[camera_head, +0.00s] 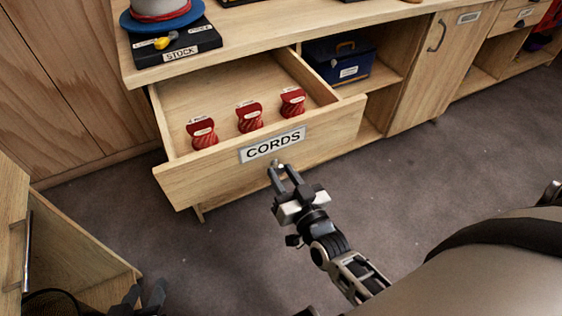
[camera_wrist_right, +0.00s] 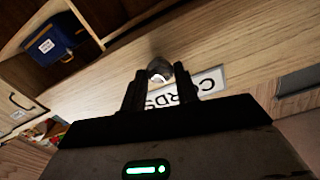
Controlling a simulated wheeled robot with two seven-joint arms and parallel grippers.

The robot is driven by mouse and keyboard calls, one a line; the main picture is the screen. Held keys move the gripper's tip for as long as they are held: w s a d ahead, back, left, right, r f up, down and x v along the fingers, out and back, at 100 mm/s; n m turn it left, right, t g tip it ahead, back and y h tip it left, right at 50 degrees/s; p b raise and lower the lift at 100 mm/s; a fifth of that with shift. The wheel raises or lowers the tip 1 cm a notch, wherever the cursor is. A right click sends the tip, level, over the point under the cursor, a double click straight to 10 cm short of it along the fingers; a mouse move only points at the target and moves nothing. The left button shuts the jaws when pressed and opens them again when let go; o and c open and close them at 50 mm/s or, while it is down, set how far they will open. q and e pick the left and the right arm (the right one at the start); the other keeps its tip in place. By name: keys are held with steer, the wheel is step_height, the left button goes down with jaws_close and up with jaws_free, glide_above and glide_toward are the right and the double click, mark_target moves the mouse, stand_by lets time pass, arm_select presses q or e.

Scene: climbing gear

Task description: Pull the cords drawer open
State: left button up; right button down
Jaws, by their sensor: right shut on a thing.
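The cords drawer (camera_head: 190,178), light wood with a CORDS label (camera_head: 272,145), stands pulled well out from the cabinet. Three red cord bundles, at the left (camera_head: 202,133), middle (camera_head: 249,117) and right (camera_head: 292,102), stand inside it. My right gripper (camera_head: 280,171) is at the drawer front, just below the label, shut on the round metal knob (camera_wrist_right: 160,70). The fingers stand on either side of the knob in the right wrist view. My left gripper (camera_head: 143,295) is low at the left, away from the drawer, its dark fingers apart and empty.
Above the drawer, the worktop (camera_head: 270,32) holds a black STOCK tray (camera_head: 178,44) with a blue hat-like item on it. A blue box (camera_head: 340,60) sits in the open shelf to the right. An open wooden door (camera_head: 15,225) stands at the left. The grey floor ahead is clear.

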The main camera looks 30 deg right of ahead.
steer(key=shift+s, duration=1.15)
steer(key=c, duration=1.1)
jaws_free()
steer(key=shift+o, duration=0.2)
steer(key=shift+s, duration=0.1)
